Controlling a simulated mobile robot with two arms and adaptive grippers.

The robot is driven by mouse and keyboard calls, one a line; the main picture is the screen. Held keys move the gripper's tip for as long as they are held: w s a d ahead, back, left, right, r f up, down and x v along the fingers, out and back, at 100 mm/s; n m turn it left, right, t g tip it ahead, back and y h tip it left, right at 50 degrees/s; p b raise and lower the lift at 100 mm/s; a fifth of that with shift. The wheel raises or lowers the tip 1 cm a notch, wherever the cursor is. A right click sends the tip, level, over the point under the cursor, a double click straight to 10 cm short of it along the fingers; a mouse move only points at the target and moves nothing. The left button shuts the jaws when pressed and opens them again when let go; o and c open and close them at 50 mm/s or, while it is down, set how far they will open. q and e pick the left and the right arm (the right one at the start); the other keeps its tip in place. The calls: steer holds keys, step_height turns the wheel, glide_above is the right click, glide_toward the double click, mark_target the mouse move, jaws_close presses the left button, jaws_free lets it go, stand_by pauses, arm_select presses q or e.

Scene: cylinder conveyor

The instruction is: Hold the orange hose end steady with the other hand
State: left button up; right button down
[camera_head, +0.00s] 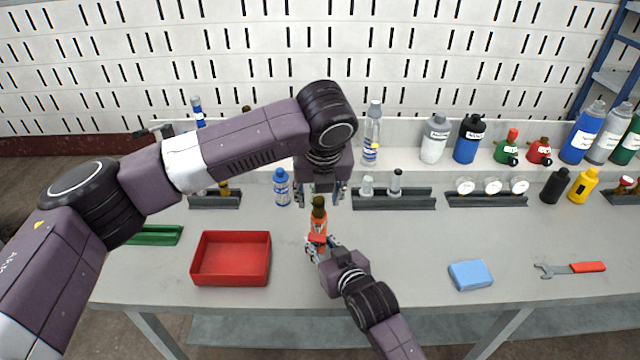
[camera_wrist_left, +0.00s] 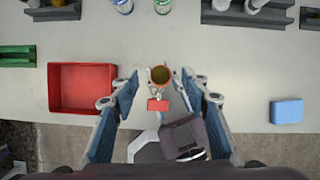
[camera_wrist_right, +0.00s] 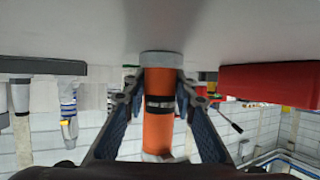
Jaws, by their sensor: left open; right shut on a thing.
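The orange hose end (camera_head: 318,232) stands upright over the table, with a brown top (camera_head: 319,203). My right gripper (camera_head: 321,244) is shut on its orange body from the front. In the right wrist view the orange body (camera_wrist_right: 158,128) shows a black band and a grey end, between the fingers. My left gripper (camera_head: 322,196) is open and points down just above and around the brown top. In the left wrist view the brown round top (camera_wrist_left: 161,75) lies between the spread fingers, apart from both. I cannot tell how far below the fingertips it is.
A red tray (camera_head: 231,284) lies left of the hose end, and a blue block (camera_head: 471,275) and a wrench (camera_head: 572,269) lie to the right. A blue-capped bottle (camera_head: 281,190) stands close to my left gripper. Dark racks (camera_head: 394,200) line the back. The table between hose end and block is clear.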

mark_target(318, 201)
arm_select(q)
steer(key=shift+x, duration=1.8)
jaws_close()
